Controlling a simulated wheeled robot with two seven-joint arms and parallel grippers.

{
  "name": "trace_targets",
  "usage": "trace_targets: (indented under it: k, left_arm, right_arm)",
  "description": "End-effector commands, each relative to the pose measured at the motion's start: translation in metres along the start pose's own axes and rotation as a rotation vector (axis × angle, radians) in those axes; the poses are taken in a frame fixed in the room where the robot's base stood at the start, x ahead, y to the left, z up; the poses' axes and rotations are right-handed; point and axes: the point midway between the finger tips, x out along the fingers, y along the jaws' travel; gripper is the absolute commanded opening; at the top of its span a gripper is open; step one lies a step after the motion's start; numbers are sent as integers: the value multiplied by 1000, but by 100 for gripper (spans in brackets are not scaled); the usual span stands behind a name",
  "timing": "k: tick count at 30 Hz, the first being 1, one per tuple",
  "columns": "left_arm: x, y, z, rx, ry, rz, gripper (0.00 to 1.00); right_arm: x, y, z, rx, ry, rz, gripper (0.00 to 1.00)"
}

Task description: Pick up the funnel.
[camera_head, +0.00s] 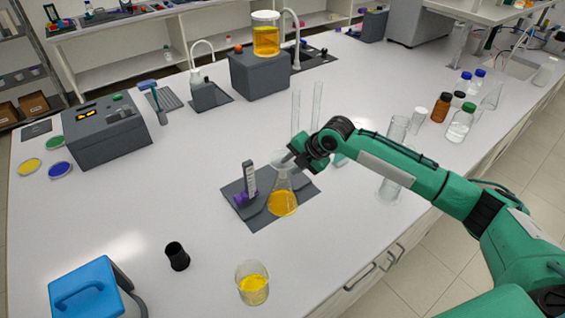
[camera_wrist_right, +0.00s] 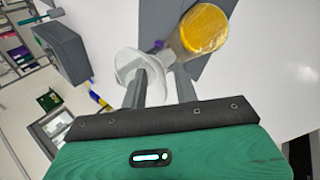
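The funnel (camera_head: 280,158) is whitish and translucent. It sits upright in the mouth of a conical flask (camera_head: 283,204) that holds yellow-orange liquid. My right gripper (camera_head: 294,155) is at the funnel, just right of the flask's mouth. In the right wrist view the funnel (camera_wrist_right: 132,66) shows at the fingertips, partly covered by a finger. The two grey fingers (camera_wrist_right: 164,75) stand apart, and I see no clear grip on the funnel. The flask's yellow liquid (camera_wrist_right: 204,28) shows beyond the fingers. My left gripper is not in view.
The flask stands on a dark grey mat (camera_head: 262,218) beside a small upright grey holder (camera_head: 249,180). Tall glass tubes (camera_head: 317,105) stand behind. Glass cylinders (camera_head: 391,185) stand under my right arm. A beaker of yellow liquid (camera_head: 253,288) and a black cup (camera_head: 177,257) are in front.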

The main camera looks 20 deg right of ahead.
Motion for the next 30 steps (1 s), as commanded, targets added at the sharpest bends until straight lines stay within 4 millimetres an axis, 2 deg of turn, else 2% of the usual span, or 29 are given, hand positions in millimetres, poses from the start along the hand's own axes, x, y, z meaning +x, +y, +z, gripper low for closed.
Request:
trace_targets:
  k: [4,8,9,23,30]
  left_arm:
    - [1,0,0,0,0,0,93]
    - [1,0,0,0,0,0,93]
    - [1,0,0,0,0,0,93]
    - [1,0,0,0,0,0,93]
    - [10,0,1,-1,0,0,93]
  right_arm:
    - [0,0,0,0,0,0,28]
    - [0,0,0,0,0,0,2]
    - [0,0,0,0,0,0,0]
    - [-1,0,0,1,0,-1,0]
    - [-15,11,1,0,-1,2,0]
